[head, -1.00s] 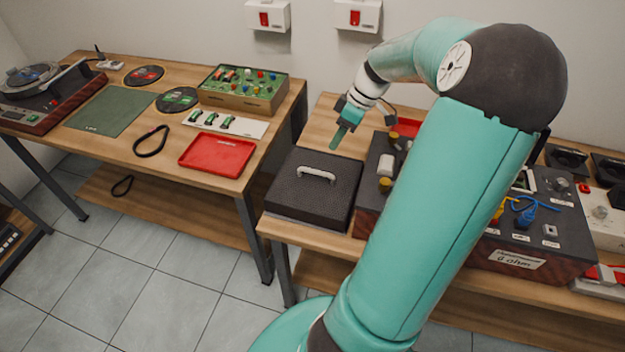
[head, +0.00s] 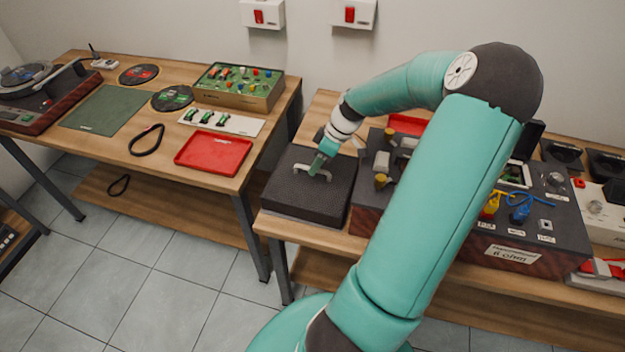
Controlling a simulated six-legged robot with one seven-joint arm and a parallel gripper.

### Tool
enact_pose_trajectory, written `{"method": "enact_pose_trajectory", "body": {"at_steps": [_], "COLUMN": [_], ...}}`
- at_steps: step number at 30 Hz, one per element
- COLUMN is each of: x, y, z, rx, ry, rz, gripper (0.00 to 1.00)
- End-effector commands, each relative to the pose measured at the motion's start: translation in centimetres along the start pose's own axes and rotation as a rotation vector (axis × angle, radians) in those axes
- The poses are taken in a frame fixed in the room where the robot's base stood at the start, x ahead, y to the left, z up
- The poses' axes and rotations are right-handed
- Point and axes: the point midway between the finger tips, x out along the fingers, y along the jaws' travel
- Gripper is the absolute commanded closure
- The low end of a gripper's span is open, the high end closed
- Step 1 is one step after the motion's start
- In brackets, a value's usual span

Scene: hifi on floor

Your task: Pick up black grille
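The black grille (head: 307,199) is a dark, box-shaped piece with a mesh-like surface and a light grey handle (head: 301,168) on top. It lies on the left end of the right-hand wooden table. My gripper (head: 316,167) points down at the right part of the handle and overlaps it in the picture. The fingers look small here, and I cannot tell whether they are open or closed around the handle.
The amplifier chassis (head: 372,222) with knobs and wires stands close to the grille's right. The left table, with a red tray (head: 213,153) and a black belt (head: 147,140), is across a gap. Tiled floor lies in front.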

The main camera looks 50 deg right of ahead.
Motion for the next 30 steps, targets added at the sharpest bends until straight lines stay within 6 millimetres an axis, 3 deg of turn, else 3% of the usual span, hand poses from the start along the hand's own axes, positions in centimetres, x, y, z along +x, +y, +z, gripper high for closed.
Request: {"method": "enact_pose_trajectory", "body": {"at_steps": [4,11,17,30], "x": [1.6,1.8,1.7,1.6], "y": [0.0,0.0,0.0,0.0], "z": [0.0,0.0,0.1,0.0], "rx": [-0.001,-0.001,-0.001,-0.001], "ry": [-0.001,-0.001,-0.001,-0.001], "rz": [0.001,0.002,0.002,0.003], "gripper": [0.62,0.62,0.99,1.00]}}
